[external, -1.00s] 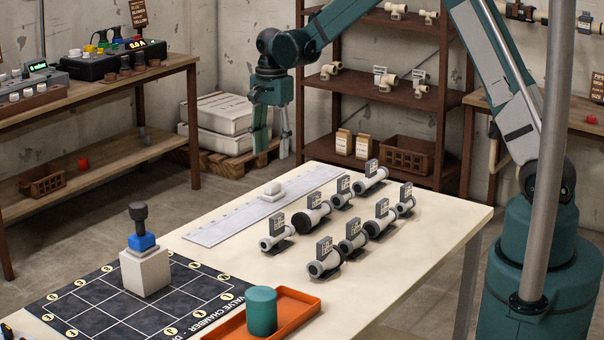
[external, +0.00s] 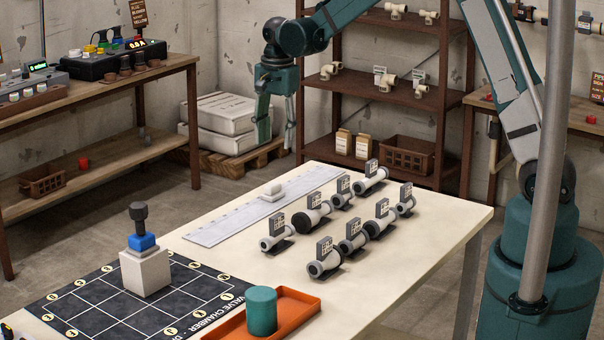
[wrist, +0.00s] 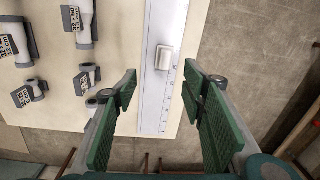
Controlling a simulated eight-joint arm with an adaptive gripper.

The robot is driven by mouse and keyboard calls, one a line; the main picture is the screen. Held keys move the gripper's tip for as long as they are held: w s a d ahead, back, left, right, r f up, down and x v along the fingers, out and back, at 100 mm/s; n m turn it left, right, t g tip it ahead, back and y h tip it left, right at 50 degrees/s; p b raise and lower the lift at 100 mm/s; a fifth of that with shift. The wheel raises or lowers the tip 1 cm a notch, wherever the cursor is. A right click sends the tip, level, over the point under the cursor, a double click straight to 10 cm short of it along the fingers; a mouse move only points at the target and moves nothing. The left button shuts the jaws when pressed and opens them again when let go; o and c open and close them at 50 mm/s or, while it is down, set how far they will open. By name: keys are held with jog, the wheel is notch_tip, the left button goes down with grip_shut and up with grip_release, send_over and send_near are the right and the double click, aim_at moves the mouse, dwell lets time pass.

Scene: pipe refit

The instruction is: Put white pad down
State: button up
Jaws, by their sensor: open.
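The white pad (external: 271,189) rests on the pale ruled strip (external: 222,222) along the far-left side of the table. In the wrist view the white pad (wrist: 166,57) lies on the strip (wrist: 155,110), beyond my fingertips and apart from them. My gripper (external: 276,143) hangs above and behind the table's far edge, clear of the pad. In the wrist view my gripper (wrist: 165,85) is open, with nothing between its two green fingers.
Several tagged pipe fittings (external: 325,262) stand on the table right of the strip. A dark valve chart (external: 90,310) carries a white block (external: 146,272) with a blue-and-black piece on top. An orange tray (external: 300,305) holds a teal cylinder (external: 262,311). Shelves stand behind.

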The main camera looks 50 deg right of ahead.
jog(key=s+a+r+n+t, duration=0.2)
jog(key=s+a+r+n, duration=0.2)
jog(key=s+r, duration=0.55)
jog(key=s+a+r+n+t, duration=0.1)
jog(key=s+a+r+n, duration=0.25)
jog(key=s+r, duration=0.6)
jog(key=s+a+f+n+t, duration=0.1)
jog(key=s+n, duration=0.3)
jog(key=s, duration=0.7)
jog(key=s+a+f+n+t, duration=0.1)
jog(key=s+n, duration=0.4)
jog(key=s, duration=0.7)
jog(key=shift+a+f+t, duration=0.4)
jog(key=shift+a+t, duration=0.5)
jog(key=shift+a, duration=0.25)
jog(key=shift+f, duration=0.2)
